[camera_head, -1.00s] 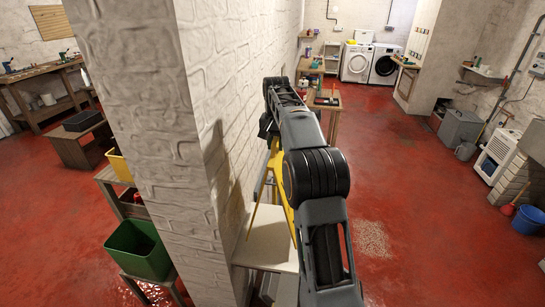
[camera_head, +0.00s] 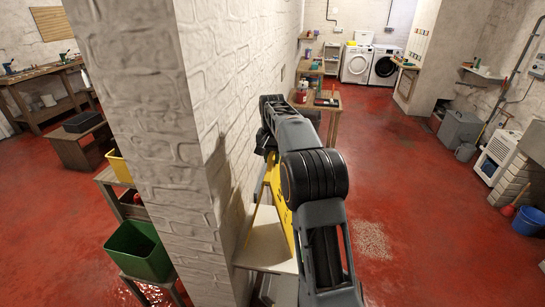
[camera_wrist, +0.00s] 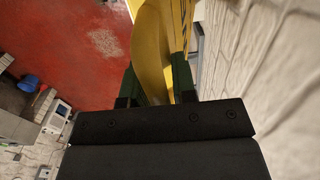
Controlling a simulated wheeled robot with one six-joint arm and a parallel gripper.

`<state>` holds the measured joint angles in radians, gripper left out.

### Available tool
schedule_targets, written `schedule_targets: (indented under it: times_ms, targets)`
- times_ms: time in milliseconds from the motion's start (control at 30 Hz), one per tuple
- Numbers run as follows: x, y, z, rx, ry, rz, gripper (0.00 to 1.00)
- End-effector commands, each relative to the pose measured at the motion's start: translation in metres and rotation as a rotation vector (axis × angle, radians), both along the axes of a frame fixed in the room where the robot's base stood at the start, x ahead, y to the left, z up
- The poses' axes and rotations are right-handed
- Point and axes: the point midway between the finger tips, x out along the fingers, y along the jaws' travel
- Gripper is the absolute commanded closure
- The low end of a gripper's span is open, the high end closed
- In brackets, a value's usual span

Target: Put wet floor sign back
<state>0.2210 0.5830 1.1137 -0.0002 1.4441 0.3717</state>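The yellow wet floor sign (camera_head: 279,200) stands tilted on a small pale-topped table (camera_head: 268,246) beside the white brick wall. My arm covers its right side, and its top is hidden behind the arm. In the wrist view the sign (camera_wrist: 152,50) lies between the two green fingers of my gripper (camera_wrist: 158,75), with one finger on each side of it. The gap looks filled by yellow, but I cannot tell whether both fingers press on it. In the head view my gripper is at the sign's top, close to the wall.
The brick pillar (camera_head: 140,100) stands just left of the sign. A wooden table (camera_head: 318,103) with small items is farther along the wall. A green bin (camera_head: 138,252) stands left of the pillar. Red floor (camera_head: 420,210) is open to the right, with a blue bucket (camera_head: 527,221) beyond.

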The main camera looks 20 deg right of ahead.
Motion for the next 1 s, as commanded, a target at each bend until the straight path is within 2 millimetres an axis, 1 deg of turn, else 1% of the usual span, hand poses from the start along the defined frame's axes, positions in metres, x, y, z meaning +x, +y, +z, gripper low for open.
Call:
schedule_targets:
  times_ms: [33, 200, 267, 467, 567, 667, 1000]
  targets:
    - [0.000, 0.000, 0.000, 0.000, 0.000, 0.000, 0.70]
    - [0.000, 0.000, 0.000, 0.000, 0.000, 0.000, 0.54]
    - [0.000, 0.000, 0.000, 0.000, 0.000, 0.000, 0.49]
    - [0.000, 0.000, 0.000, 0.000, 0.000, 0.000, 0.49]
    - [0.000, 0.000, 0.005, 0.000, 0.000, 0.000, 0.49]
    - [0.001, 0.000, 0.016, 0.000, -0.002, 0.000, 0.49]
    - [0.001, 0.000, 0.082, -0.001, -0.003, 0.000, 0.49]
